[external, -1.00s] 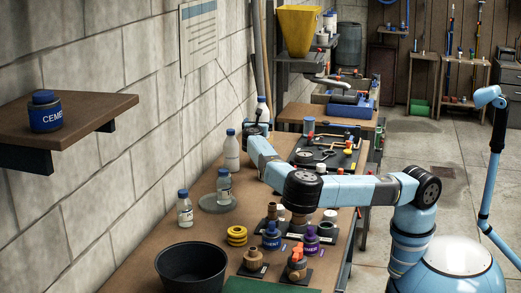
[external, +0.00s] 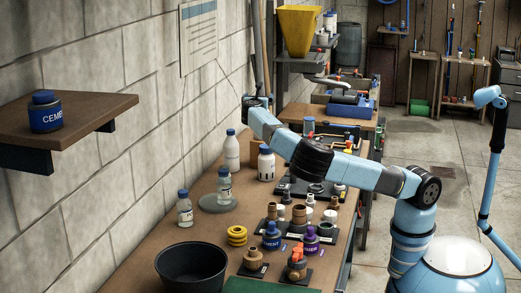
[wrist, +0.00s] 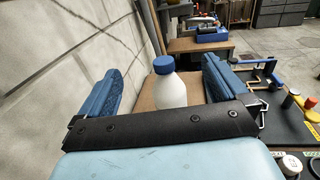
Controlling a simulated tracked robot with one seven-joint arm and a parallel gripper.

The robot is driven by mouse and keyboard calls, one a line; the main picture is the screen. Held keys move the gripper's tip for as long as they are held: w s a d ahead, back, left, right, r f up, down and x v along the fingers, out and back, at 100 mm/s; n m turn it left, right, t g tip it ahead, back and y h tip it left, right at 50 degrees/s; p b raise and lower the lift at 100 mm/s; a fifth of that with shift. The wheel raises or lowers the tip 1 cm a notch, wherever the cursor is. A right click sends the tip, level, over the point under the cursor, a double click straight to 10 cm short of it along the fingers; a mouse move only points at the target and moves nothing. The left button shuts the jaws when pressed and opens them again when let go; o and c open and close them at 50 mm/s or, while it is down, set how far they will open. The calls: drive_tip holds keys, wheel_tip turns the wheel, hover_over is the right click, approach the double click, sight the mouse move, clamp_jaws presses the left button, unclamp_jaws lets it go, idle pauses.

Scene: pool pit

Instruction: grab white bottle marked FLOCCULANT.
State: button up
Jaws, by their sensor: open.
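A plain white bottle with a blue cap (wrist: 168,88) stands upright on the bench in the wrist view, between my gripper's blue fingers (wrist: 165,88) and beyond the dark palm bar. No label text shows on it. My gripper is open, with gaps on both sides of the bottle. In the external view my gripper (external: 257,103) is small, near the wall, and appears to hide this bottle. Other candidate bottles stand nearer: a white one (external: 231,152), a labelled white one (external: 266,164) and two paler ones (external: 224,187), (external: 185,210). I cannot read FLOCCULANT on any.
The block wall (wrist: 65,50) runs close along the left. A tool board (wrist: 285,115) lies on the right. Yellow rings (external: 237,236), a black tub (external: 190,268) and several fittings and jars occupy the near bench. A shelf (external: 75,115) holds a cement jar.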

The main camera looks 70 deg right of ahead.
wheel_tip(320, 180, up, 6)
drive_tip(key=m+t+y, duration=0.7)
drive_tip(key=m+y, duration=0.1)
hover_over(234, 145)
drive_tip(key=s, duration=0.2)
wheel_tip(234, 145, down, 9)
wheel_tip(234, 145, up, 4)
drive_tip(key=w+a+f+m+t, duration=0.1)
drive_tip(key=w+a+m+t, duration=0.15)
drive_tip(key=m, duration=0.55)
drive_tip(key=s+r+m+h, duration=0.45)
drive_tip(key=r+m, duration=0.25)
drive_tip(key=m, duration=0.6)
drive_tip(key=shift+y, duration=0.45)
wheel_tip(234, 145, down, 30)
drive_tip(key=shift+f, duration=0.1)
drive_tip(key=shift+x, duration=3.7)
drive_tip(key=c, duration=1.4)
